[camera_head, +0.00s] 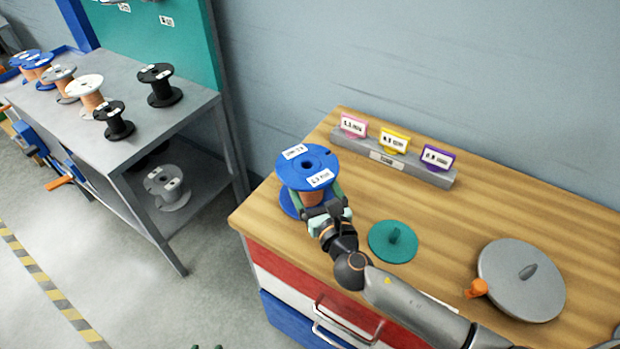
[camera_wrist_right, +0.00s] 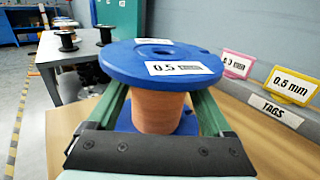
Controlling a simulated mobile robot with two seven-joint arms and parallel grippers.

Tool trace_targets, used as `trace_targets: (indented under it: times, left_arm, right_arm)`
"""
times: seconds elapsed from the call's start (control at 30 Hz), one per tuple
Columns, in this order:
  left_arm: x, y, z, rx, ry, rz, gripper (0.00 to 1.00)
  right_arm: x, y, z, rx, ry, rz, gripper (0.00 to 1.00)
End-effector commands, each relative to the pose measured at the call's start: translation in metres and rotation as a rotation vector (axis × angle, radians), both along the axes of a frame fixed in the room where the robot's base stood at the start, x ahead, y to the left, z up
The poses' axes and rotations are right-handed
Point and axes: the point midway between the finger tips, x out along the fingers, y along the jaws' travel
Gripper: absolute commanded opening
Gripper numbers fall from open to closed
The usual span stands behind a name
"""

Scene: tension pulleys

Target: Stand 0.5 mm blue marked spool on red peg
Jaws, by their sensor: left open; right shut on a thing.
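A blue spool (camera_head: 292,166) wound with copper-coloured wire is upright at the left end of the wooden bench. It fills the middle of the right wrist view (camera_wrist_right: 190,57), where its top label reads 0.5. My right gripper (camera_head: 322,203) is shut on the spool, with green fingers on both sides of its wound core (camera_wrist_right: 158,112). I cannot tell whether its lower flange touches the bench. Two green tips at the bottom edge of the head view seem to be my left gripper (camera_head: 207,347), open and empty. I see no red peg in either view.
A teal disc (camera_head: 385,250) and a larger grey disc (camera_head: 515,300), each with a short peg, and an orange knob (camera_head: 477,288) are on the bench. A tag rack (camera_head: 380,157) stands behind. A grey table (camera_head: 130,135) with several spools is at left.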

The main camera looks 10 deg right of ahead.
Motion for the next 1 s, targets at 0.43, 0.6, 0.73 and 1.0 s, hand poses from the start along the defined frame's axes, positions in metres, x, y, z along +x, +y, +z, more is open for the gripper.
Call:
trace_targets:
  times: [0.43, 0.6, 0.73, 1.0]
  left_arm:
    - [0.0000, 0.0000, -0.0023, 0.000, 0.000, 0.000, 0.50]
    - [-0.0012, -0.0006, -0.0036, -0.001, 0.003, 0.000, 0.50]
    - [-0.0007, -0.0004, -0.0044, 0.000, 0.002, 0.001, 0.50]
    - [-0.0002, -0.0001, -0.0038, 0.000, 0.001, 0.000, 0.50]
  right_arm:
    - [0.0001, 0.0002, -0.0030, 0.000, 0.000, 0.001, 0.00]
    - [-0.0002, 0.0002, -0.0046, 0.000, 0.003, 0.001, 0.00]
    - [-0.0004, 0.0002, -0.0068, -0.001, 0.005, 0.001, 0.00]
    - [-0.0011, 0.0005, -0.0078, -0.001, 0.007, 0.001, 0.91]
